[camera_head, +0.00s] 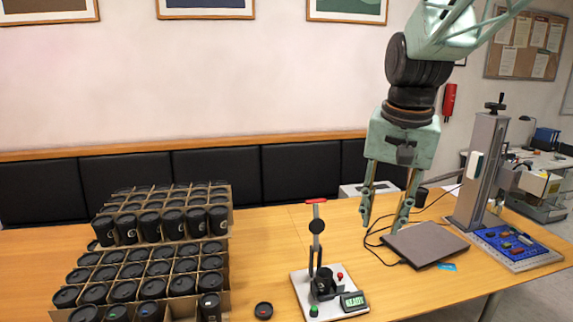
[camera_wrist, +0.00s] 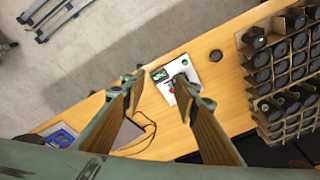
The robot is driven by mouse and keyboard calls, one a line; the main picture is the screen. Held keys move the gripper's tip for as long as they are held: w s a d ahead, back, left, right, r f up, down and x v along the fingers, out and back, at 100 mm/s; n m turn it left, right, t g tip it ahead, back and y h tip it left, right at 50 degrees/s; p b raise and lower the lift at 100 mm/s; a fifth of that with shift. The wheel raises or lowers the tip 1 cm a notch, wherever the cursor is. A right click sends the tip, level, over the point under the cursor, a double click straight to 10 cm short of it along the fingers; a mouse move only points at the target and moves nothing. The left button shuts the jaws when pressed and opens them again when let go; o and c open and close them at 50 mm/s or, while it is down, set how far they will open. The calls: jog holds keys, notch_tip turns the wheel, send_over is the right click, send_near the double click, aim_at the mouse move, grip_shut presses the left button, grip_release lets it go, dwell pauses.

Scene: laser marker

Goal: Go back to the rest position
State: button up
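My gripper (camera_head: 386,212) hangs from my pale green arm above the right half of the table in the head view. Its two fingers are apart with nothing between them. In the wrist view my gripper (camera_wrist: 162,88) is also open and empty, its fingers pointing toward the table. The small laser marking fixture (camera_head: 330,290) stands on a white base at the table's front middle, left of and below my gripper. Its display reads READY. The fixture also shows beyond the fingertips in the wrist view (camera_wrist: 170,80).
Cardboard crates of black cups (camera_head: 140,258) fill the table's left side. A black lid (camera_head: 264,310) lies beside the fixture. A closed laptop (camera_head: 425,243) with cables lies right of it. A tall column machine (camera_head: 482,165) and a blue tray (camera_head: 515,245) stand at the right end.

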jog(key=s+r+n+t, duration=0.1)
jog(key=s+n, duration=0.4)
jog(key=s, duration=2.6)
jog(key=shift+s+t, duration=0.2)
jog(key=shift+t, duration=0.2)
